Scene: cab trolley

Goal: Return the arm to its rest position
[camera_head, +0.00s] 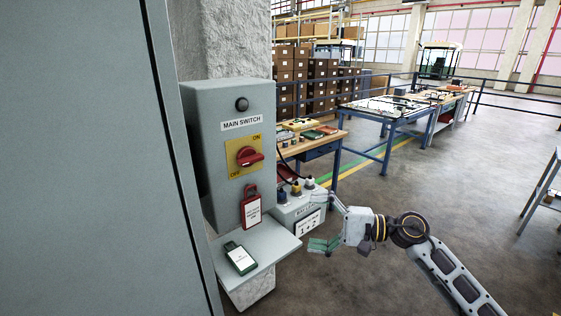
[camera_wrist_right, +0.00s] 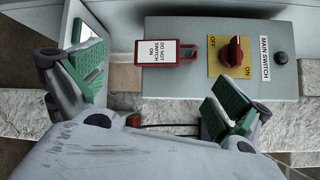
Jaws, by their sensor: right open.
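My right gripper (camera_head: 324,222) is open and empty, held in the air to the right of the main switch box (camera_head: 196,150). Its arm comes in from the lower right. In the right wrist view its two green-padded fingers (camera_wrist_right: 158,88) are spread wide, with nothing between them. Beyond them show the red rotary switch (camera_wrist_right: 232,52) on its yellow plate and the red lock with a white "do not switch on" tag (camera_wrist_right: 158,52). In the head view the lock and tag (camera_head: 251,209) hang at the box's lower part. My left gripper is not in view.
A small shelf (camera_head: 275,246) below the box carries a dark green tagged item (camera_head: 240,258). A grey box with knobs (camera_head: 294,208) stands close behind my right gripper. A large grey cabinet (camera_head: 80,160) fills the left. Open floor (camera_head: 450,190) lies to the right.

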